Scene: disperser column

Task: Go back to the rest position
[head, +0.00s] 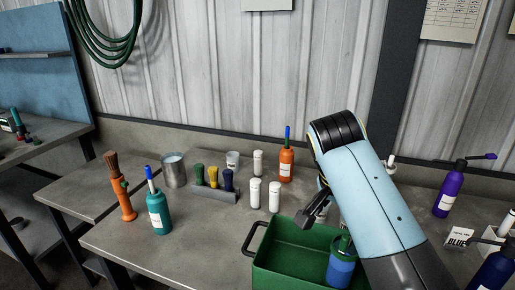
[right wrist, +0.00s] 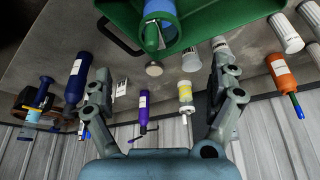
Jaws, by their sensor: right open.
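My right gripper (head: 318,208) hangs at the end of its pale blue arm, above the back edge of the green bin (head: 262,254). In the right wrist view my right gripper (right wrist: 161,70) has its two fingers wide apart with nothing held between them. A blue bottle with a green top (head: 341,268) stands in the bin, apart from the gripper. The bin's rim (right wrist: 205,28) and the blue bottle (right wrist: 160,12) show at the top of the wrist view. My left gripper is in neither view.
White canisters (head: 254,193), an orange bottle (head: 286,165), a teal bottle (head: 158,213) and a rack (head: 216,195) stand left of my right arm. A purple bottle (head: 448,203) and a dark blue bottle (head: 493,270) stand right. The bench's left front (head: 120,242) is clear.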

